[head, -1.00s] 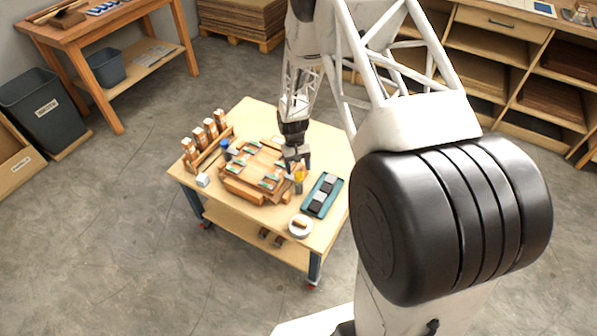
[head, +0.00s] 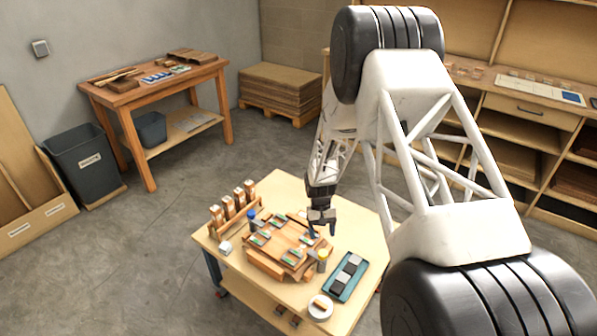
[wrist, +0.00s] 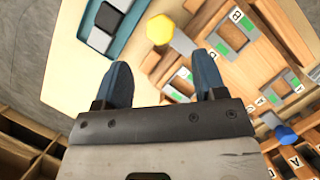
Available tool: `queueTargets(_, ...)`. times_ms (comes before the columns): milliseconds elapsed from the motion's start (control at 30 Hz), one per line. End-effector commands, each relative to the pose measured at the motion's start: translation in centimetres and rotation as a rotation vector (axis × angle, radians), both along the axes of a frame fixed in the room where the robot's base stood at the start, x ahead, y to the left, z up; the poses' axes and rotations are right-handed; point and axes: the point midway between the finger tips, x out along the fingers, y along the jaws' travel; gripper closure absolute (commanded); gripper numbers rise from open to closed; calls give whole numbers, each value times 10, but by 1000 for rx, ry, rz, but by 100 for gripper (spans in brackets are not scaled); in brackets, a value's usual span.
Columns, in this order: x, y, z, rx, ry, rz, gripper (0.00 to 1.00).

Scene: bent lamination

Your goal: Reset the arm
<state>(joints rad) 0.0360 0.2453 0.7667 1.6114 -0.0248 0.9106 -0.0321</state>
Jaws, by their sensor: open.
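My gripper (head: 322,226) hangs above the right part of the work table, over the edge of the wooden jig (head: 288,252). In the wrist view my gripper (wrist: 165,85) shows two blue fingers spread apart with nothing between them. The jig (wrist: 228,62) lies beyond and to the right of the fingers there, with green-marked clamps and letter labels. A yellow-topped piece (wrist: 160,29) stands just past the fingertips; it also shows in the head view (head: 322,258). My gripper appears clear of the things on the table.
A teal tray with dark and grey blocks (head: 345,277) lies right of the jig, near a round white dish (head: 320,308). Several upright wooden blocks (head: 232,207) and a blue-topped piece (head: 251,219) stand at left. The table's back right is bare.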

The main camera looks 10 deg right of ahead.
Motion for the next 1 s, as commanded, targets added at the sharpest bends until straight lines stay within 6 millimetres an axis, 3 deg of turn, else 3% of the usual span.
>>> queueTargets(167, 0, 0, 4, 0, -4, 0, 36)
queueTargets(367, -3, 1, 31, -1, -26, -1, 36)
queueTargets(667, -21, 4, 114, -5, -99, -5, 36)
queueTargets(1000, -60, 8, 210, -8, -192, -8, 36)
